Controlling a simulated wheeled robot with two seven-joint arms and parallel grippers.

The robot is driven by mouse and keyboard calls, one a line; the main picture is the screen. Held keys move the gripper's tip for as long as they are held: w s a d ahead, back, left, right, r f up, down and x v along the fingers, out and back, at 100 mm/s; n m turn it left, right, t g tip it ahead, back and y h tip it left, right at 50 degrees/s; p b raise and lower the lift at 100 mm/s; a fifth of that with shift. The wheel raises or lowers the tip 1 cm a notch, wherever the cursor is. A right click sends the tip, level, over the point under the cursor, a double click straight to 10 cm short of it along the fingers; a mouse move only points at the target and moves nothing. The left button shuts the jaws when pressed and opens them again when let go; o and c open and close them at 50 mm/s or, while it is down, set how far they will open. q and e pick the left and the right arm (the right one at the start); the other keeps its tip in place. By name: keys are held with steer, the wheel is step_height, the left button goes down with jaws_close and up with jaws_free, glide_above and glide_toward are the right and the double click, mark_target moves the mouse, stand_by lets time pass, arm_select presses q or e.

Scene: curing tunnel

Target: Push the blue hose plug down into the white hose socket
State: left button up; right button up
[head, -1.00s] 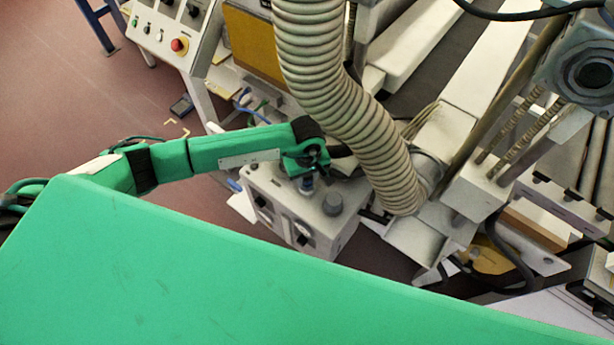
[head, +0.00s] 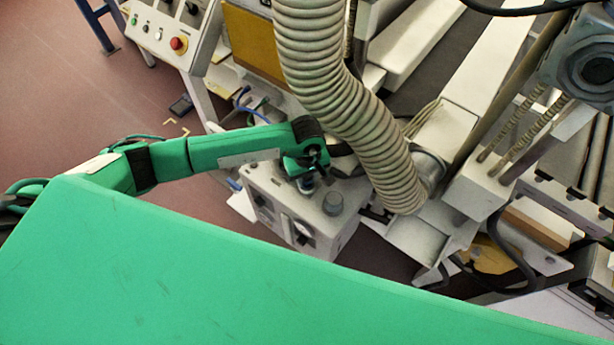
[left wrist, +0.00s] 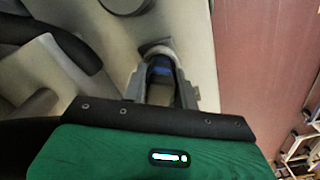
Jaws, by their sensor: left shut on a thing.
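The blue hose plug (left wrist: 160,70) shows as a dark blue band between the fingers of my left gripper (left wrist: 162,84) in the left wrist view. The gripper is shut on it, directly above the top of a whitish box (head: 338,226). My right gripper is not in view.
A thick ribbed beige hose (head: 345,100) runs down close to the right of my left gripper. A control panel with a red button (head: 179,43) is at upper left. Red floor (head: 60,100) lies open at left.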

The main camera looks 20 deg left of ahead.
arm_select(q)
steer(key=o, duration=1.1)
steer(key=shift+r, duration=0.55)
steer(key=shift+r+b, duration=2.25)
steer(key=shift+r, duration=4.1)
